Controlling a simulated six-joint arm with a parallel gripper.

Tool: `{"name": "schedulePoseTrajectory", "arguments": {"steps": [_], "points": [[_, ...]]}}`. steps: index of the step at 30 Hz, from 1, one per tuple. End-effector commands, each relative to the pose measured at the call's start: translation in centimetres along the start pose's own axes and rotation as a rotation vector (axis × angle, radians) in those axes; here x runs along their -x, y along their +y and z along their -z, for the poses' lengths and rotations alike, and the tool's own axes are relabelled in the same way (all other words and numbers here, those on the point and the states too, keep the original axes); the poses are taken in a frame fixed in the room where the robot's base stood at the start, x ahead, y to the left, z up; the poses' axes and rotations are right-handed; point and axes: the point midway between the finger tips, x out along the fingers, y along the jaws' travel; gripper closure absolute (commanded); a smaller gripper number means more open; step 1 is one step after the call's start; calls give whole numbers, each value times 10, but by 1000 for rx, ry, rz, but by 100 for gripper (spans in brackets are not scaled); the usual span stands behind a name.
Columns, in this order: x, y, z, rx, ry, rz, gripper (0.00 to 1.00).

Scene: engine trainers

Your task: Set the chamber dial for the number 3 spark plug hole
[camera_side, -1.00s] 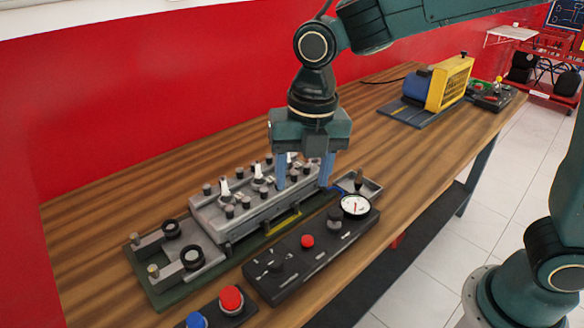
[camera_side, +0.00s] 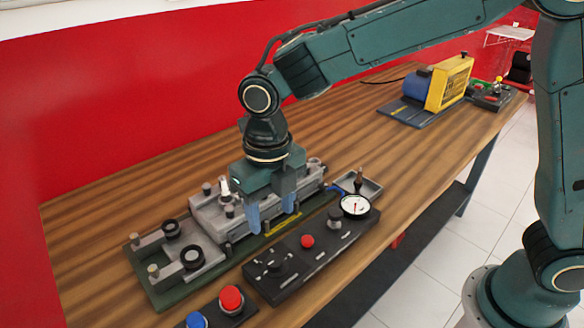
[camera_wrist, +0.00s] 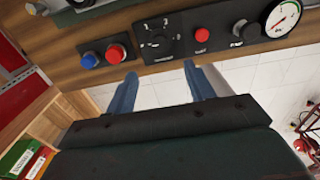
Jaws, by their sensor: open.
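The black control panel (camera_side: 318,258) lies along the near side of the bench. At its left end is a dark knob (camera_side: 275,264) ringed by small white marks, seemingly the chamber dial; it shows in the wrist view too (camera_wrist: 158,42). Its setting is too small to read. The grey engine head (camera_side: 203,221) with spark plug holes and upright plugs lies behind the panel, partly hidden by my gripper. My gripper (camera_side: 271,211) is open and empty, fingers pointing down above the head's near edge, apart from the knob. Its fingers also show in the wrist view (camera_wrist: 158,78).
The panel also bears a red button (camera_side: 307,241), another dark knob (camera_side: 334,217) and a round white gauge (camera_side: 355,205). A box with a red button (camera_side: 231,299) and a blue button (camera_side: 196,320) stands at the near left. The bench's middle right is clear.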

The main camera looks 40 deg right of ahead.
Motion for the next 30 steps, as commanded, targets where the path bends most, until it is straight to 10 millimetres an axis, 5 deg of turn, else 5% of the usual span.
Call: {"name": "schedulePoseTrajectory", "arguments": {"steps": [21,30], "points": [[-102,-1,1,-1,3,2,47],[-123,0,0,-1,1,1,47]]}}
